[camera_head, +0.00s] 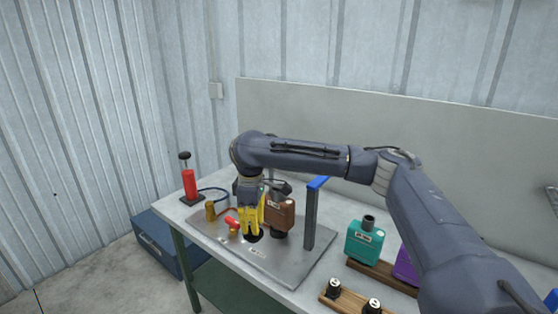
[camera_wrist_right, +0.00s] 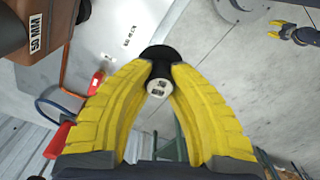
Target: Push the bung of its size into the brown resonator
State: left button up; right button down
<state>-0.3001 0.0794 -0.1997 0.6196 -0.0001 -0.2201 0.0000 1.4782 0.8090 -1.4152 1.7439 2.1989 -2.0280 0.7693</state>
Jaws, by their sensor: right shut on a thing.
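The brown resonator (camera_head: 281,213) stands on a metal plate, just right of my right gripper in the head view. It also shows at the upper left of the right wrist view (camera_wrist_right: 88,14), with a "50 MM" label. My right gripper (camera_head: 252,230) points down, its yellow fingers shut on a black bung (camera_wrist_right: 158,57). The bung has a pale, marked end; its marking is too small to read. The bung is beside the resonator, apart from it in the wrist view. Yellow fingers of my left gripper (camera_wrist_right: 292,32) show small at the wrist view's upper right; their opening is unclear.
A post with a blue top (camera_head: 311,215) stands right of the resonator. A teal box (camera_head: 364,242) and a purple box (camera_head: 405,266) stand further right. Black bungs sit on a wooden rack (camera_head: 350,301) in front. A red pump (camera_head: 190,182) stands at the left.

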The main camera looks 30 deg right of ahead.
jog(key=w+d+r+n, duration=0.5)
jog(key=d+r+n, duration=0.1)
jog(key=d+n, duration=0.1)
jog(key=w+d+r+n, duration=0.5)
jog(key=d+r+n, duration=0.1)
jog(key=d+n, duration=0.2)
jog(key=shift+w+d+r+n, duration=0.15)
jog(key=shift+w+d+n, duration=0.05)
jog(key=shift+w+n, duration=0.1)
jog(key=shift+f, duration=2.85)
jog(key=shift+f, duration=0.65)
jog(key=c, duration=1.3)
grip_release()
jog(key=shift+o, duration=0.2)
jog(key=shift+r, duration=0.1)
notch_tip(320, 180, up, 12)
jog(key=shift+d, duration=0.15)
